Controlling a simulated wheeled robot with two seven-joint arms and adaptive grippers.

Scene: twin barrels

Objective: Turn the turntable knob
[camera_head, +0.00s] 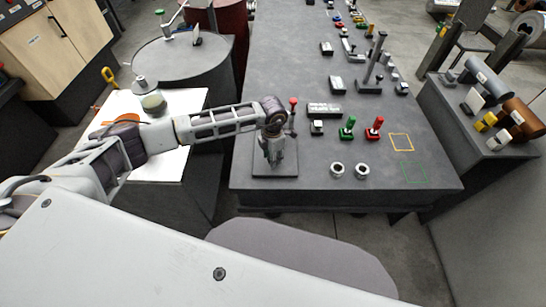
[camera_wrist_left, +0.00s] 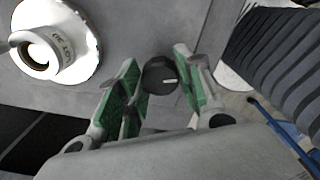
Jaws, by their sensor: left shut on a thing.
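A round black knob (camera_wrist_left: 153,80) with a white pointer mark shows in the left wrist view, on a grey surface. My left gripper (camera_wrist_left: 159,66) has its green-padded fingers on either side of the knob and is shut on it. In the head view my left gripper (camera_head: 273,155) points down over a dark square plate (camera_head: 285,171) near the left front of the grey table. The gripper hides the knob there. My right gripper is in neither view.
A white round fitting (camera_wrist_left: 62,45) is beside the knob in the wrist view. On the table (camera_head: 310,196) are two metal rings (camera_head: 337,169), a green-handled piece (camera_head: 347,129), a red-handled piece (camera_head: 374,128) and a red-topped lever (camera_head: 293,102). The table's front right is mostly clear.

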